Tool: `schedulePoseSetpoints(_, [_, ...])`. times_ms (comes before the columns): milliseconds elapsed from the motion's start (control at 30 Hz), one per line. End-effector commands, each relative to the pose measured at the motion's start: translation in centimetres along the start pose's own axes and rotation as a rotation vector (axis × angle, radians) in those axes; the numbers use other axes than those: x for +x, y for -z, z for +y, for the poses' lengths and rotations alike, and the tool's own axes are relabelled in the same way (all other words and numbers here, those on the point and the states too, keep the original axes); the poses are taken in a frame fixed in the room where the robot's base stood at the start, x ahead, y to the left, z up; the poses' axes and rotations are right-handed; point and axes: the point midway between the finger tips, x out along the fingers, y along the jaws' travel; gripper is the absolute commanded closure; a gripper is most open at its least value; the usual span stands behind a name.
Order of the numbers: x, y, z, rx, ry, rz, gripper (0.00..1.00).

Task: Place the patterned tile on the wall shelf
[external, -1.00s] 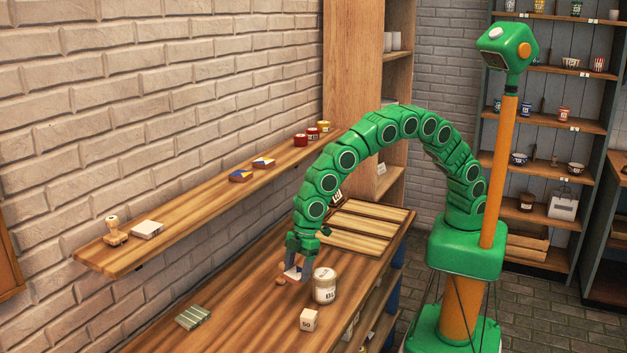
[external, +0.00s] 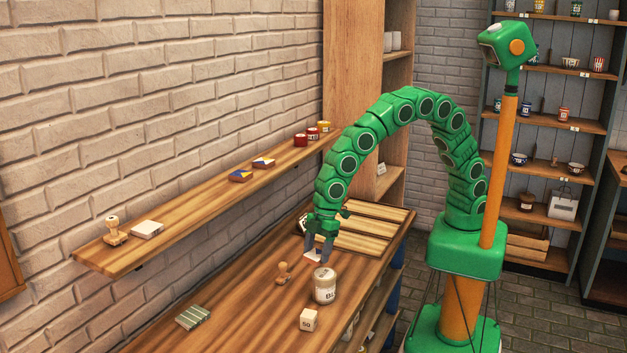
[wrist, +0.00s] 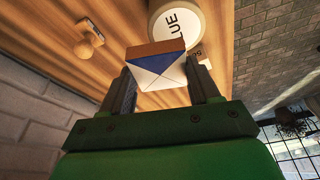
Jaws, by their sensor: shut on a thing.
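My gripper (external: 319,248) is shut on a patterned tile, held above the workbench behind the jar. In the wrist view the tile (wrist: 158,69) shows blue and white triangles and a brown edge, between the two fingers (wrist: 163,92). In the external view only a pale part of the tile (external: 312,256) shows between the fingers. The wall shelf (external: 205,207) runs along the brick wall, higher than the tile and to its left. Two similar blue patterned tiles (external: 241,176) lie on it near its middle.
The jar (external: 325,287), a wooden stamp (external: 283,275), a white cube (external: 309,320) and a green ridged block (external: 193,316) stand on the workbench. The shelf also holds a stamp (external: 115,231), a white block (external: 147,229) and small pots (external: 312,134). Bare shelf lies between the white block and tiles.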

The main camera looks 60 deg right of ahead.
Motion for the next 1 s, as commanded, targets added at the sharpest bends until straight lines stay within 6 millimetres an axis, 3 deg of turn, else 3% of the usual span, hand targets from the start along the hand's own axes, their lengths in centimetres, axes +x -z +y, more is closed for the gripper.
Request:
schedulePoseSetpoints(167, [-3.8,-0.4,3.8,0.052,-0.011,0.006,0.73])
schedulePoseSetpoints(467, [-13.3,-2.8,11.6,0.17,-0.042,0.013,0.73])
schedulePoseSetpoints(800, [-24.4,-7.8,18.5,0.302,-0.085,0.015,0.73])
schedulePoseSetpoints(1000, [-31.1,-11.8,21.3,0.383,-0.114,0.01,0.73])
